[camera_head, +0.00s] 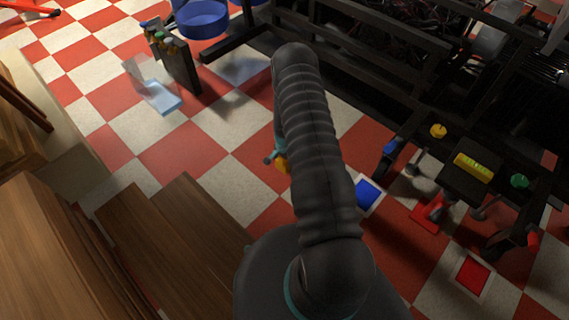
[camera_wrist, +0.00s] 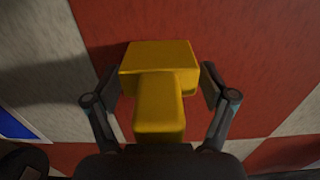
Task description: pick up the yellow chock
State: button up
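The yellow chock (camera_wrist: 160,88) is in the middle of the wrist view, a wide block with a narrower part reaching toward the camera. It lies between the two fingers of my gripper (camera_wrist: 160,80), one close along each side. The frames do not settle whether the fingers press on it or leave a thin gap. In the head view a small part of the yellow chock (camera_head: 283,164) shows beside my arm, over the checkered floor. My arm hides the rest of it and most of my gripper.
A blue square (camera_head: 368,193) and a red square (camera_head: 473,275) are on the floor at right. A dark stand (camera_head: 467,184) bears a yellow-green cylinder (camera_head: 473,167). A dark frame runs along the back right. Wooden furniture (camera_head: 170,235) stands at lower left. Open floor lies left of my arm.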

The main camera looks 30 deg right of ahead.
jog(key=c, duration=1.1)
